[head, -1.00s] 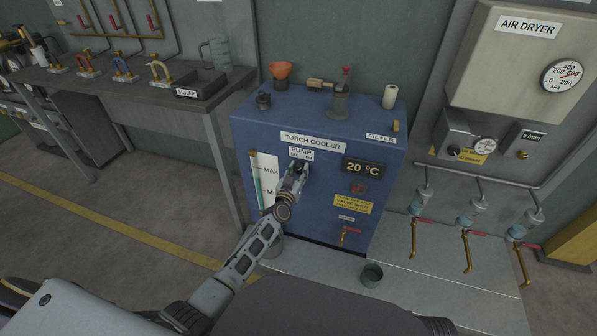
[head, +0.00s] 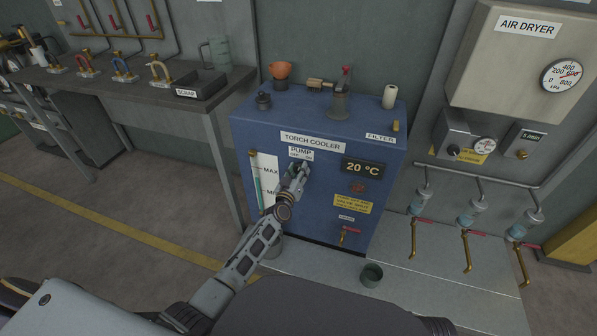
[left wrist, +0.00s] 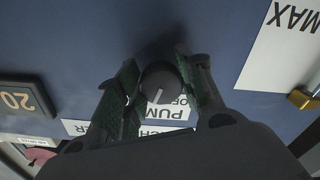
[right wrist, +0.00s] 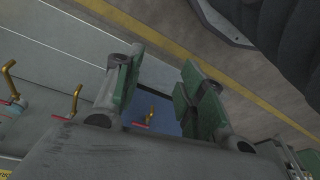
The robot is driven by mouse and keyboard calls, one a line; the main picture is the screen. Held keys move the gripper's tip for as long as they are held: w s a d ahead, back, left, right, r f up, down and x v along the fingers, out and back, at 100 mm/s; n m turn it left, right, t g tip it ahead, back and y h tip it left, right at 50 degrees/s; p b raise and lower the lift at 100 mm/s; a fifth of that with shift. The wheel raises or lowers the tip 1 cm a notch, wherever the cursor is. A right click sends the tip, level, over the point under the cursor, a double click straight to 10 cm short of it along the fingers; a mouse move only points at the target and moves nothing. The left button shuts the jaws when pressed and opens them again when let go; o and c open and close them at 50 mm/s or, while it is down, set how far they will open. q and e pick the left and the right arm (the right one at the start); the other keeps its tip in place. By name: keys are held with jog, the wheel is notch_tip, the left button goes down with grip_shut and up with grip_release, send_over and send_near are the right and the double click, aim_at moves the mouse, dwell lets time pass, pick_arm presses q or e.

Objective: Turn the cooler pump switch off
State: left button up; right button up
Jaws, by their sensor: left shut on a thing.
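The torch cooler is a blue box (head: 270,140) with a PUMP label (head: 300,152) on its front. My left gripper (head: 298,172) is at the panel just below that label and hides the pump switch in the head view. In the left wrist view the switch is a dark round knob (left wrist: 158,84) with a white pointer line. My left fingers (left wrist: 157,80) are shut on it, one on each side. The OFF/ON lettering is partly covered there, so I cannot tell the setting surely. My right gripper (right wrist: 158,90) is open and empty, seen only in its own wrist view.
A 20 °C display (head: 363,167) and a yellow notice (head: 352,203) are right of the switch. A level gauge (head: 263,180) is on its left. A red-handled tap (head: 349,232) is lower, with a small cup (head: 371,274) on the platform. Brass taps (head: 466,250) stand at right.

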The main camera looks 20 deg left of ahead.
pick_arm(q)
jog(key=shift+n, duration=1.1)
jog(key=n, duration=0.3)
jog(key=shift+n, duration=0.3)
jog(key=shift+d+n+b, duration=0.1)
jog(key=shift+n+b, duration=0.3)
jog(key=shift+n, duration=1.9)
pick_arm(e)
jog(key=shift+s+a+r, duration=0.1)
jog(key=shift+a+r, duration=0.05)
jog(key=shift+r, duration=0.65)
jog(key=shift+w+r, duration=0.15)
jog(key=shift+w, duration=0.05)
pick_arm(q)
jog(key=o, duration=1)
jog(key=shift+r, duration=0.1)
pick_arm(e)
jog(key=shift+w, duration=0.1)
pick_arm(q)
jog(key=shift+s, duration=0.1)
jog(key=shift+s, duration=0.1)
